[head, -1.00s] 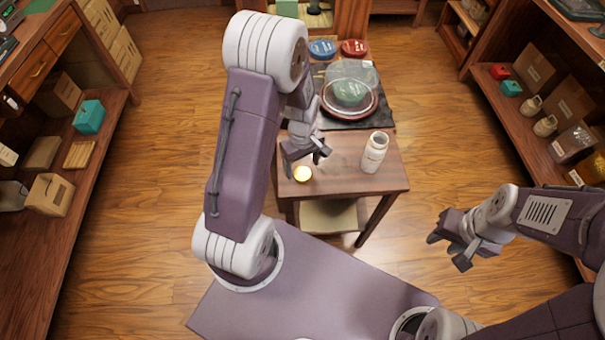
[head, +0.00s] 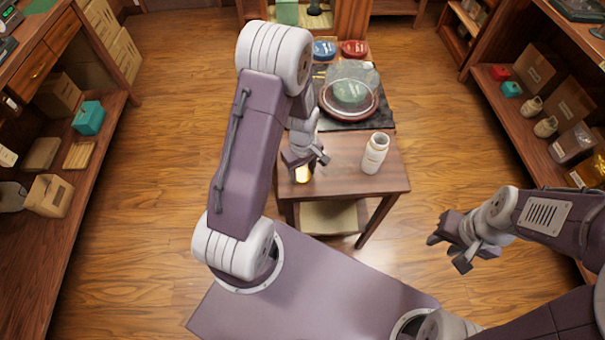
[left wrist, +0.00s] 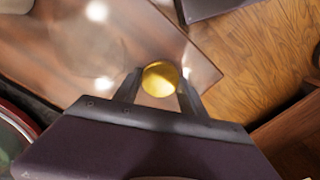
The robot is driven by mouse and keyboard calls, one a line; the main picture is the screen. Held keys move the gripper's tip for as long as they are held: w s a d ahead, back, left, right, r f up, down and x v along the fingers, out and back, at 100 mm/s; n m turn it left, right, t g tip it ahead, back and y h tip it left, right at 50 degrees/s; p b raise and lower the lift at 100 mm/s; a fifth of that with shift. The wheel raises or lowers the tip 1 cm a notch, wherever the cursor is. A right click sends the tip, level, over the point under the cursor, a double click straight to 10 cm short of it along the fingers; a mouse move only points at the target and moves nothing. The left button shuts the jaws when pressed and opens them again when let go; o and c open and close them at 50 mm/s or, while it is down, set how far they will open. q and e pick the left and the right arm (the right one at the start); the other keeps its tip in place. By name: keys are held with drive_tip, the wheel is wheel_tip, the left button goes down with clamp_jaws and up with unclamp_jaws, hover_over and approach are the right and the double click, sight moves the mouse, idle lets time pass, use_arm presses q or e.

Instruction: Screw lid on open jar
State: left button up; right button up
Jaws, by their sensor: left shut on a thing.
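The gold lid (head: 303,175) is at the front left of the small wooden table, partly hidden by my left gripper (head: 310,165). In the left wrist view the round lid (left wrist: 160,79) sits between the two fingers of my left gripper (left wrist: 160,86), which is shut on it. I cannot tell whether the lid still touches the tabletop. The open white jar (head: 374,155) stands upright on the table, to the right of the left gripper and apart from it. My right gripper (head: 458,240) is empty, with its fingers apart, over the floor to the right of the table.
Behind the jar, a glass dome (head: 350,92) covers a green thing on a round red-rimmed base, on a dark mat (head: 377,116). A blue tin (head: 324,49) and a red tin (head: 354,48) sit at the back. The tabletop (head: 350,186) is clear between lid and jar.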

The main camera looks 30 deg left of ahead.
sight(303, 174)
use_arm(q)
wheel_tip(303, 174, up, 4)
drive_tip(key=shift+w+r+p, duration=0.1)
drive_tip(key=shift+p, duration=0.2)
drive_tip(key=s+d+r, duration=0.6)
drive_tip(key=d, duration=0.4)
drive_tip(key=shift+r+p, duration=0.3)
drive_tip(key=shift+r, duration=0.1)
